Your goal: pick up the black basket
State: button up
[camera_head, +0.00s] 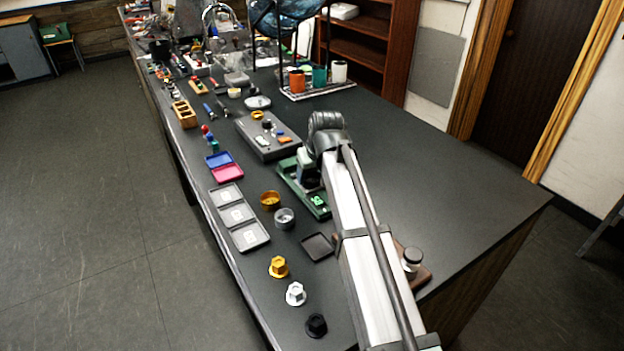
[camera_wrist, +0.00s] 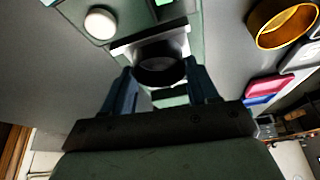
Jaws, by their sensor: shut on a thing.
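The black basket (camera_wrist: 160,68) is a dark round cup in the wrist view, between the two fingers of my gripper (camera_wrist: 163,80). My gripper is shut on it, at the green brewer (camera_wrist: 213,70). A pale bracket of the brewer is just beyond the basket's rim; I cannot tell whether the basket touches it. In the head view the green brewer (camera_head: 316,202) stands on the bench, partly behind my arm. The basket and my fingertips are hidden there. A white round knob (camera_wrist: 100,23) is on the brewer.
A gold ring-shaped cup (camera_head: 270,200) and a grey cup (camera_head: 284,218) stand left of the brewer. Three grey trays (camera_head: 259,246), a dark square tray (camera_head: 318,247) and gold, white and black hexagonal parts (camera_head: 316,325) lie nearby. The bench right of my arm is mostly clear.

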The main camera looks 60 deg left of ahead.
notch_tip(320, 180, up, 9)
jog(key=s+r+n+g, duration=0.1)
jog(key=s+r+n, duration=0.1)
jog(key=s, duration=1.7)
jog(key=shift+s+d+f+m+t, duration=0.7)
jog(key=shift+s+d+f+m, duration=0.7)
jog(key=shift+d, duration=2.55)
jog(key=shift+s+f, duration=0.15)
jog(key=shift+f, duration=2.15)
jog(key=shift+s+f, duration=0.1)
jog(key=shift+f, duration=2.15)
jog(key=shift+f, duration=0.25)
